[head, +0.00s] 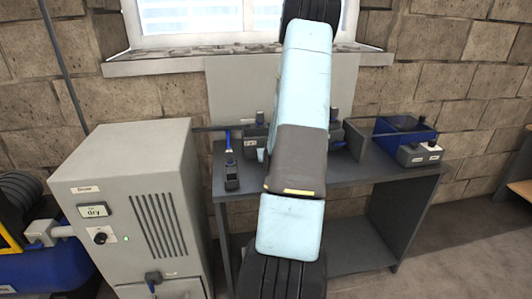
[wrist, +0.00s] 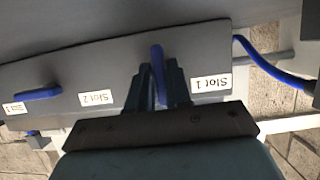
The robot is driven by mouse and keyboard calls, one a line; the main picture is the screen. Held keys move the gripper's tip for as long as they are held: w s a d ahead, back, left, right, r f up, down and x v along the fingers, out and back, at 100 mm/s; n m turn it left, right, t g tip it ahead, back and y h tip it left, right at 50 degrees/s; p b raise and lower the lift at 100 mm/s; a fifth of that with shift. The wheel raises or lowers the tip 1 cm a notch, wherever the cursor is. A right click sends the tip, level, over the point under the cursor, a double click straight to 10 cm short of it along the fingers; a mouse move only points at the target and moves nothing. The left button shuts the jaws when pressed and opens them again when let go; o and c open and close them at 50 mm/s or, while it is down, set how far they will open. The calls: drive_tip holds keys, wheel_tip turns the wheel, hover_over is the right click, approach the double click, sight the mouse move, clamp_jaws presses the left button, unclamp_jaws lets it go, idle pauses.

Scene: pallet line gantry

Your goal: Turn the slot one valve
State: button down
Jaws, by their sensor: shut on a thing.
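My gripper (wrist: 159,72) shows in the wrist view, shut on a blue lever (wrist: 156,52) that stands upright between its two dark fingers. The lever sits on a grey panel (wrist: 105,65), just left of the white "Slot 1" label (wrist: 211,84), with the "Slot 2" label (wrist: 97,99) further left. A second blue lever (wrist: 38,93) lies sideways between the "Slot 2" and "Slot 3" (wrist: 15,107) labels. In the head view my arm hides the gripper and most of the valve panel.
A dark bench (head: 375,172) stands under the window. It carries a blue bin (head: 400,128), a grey box (head: 418,153) and a small dark device (head: 231,175). A grey cabinet (head: 150,185) with a "dry" display stands left. A blue hose (wrist: 262,62) runs right of the panel.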

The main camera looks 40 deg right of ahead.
drive_tip(key=shift+a, duration=0.15)
drive_tip(key=c, duration=1.1)
unclamp_jaws()
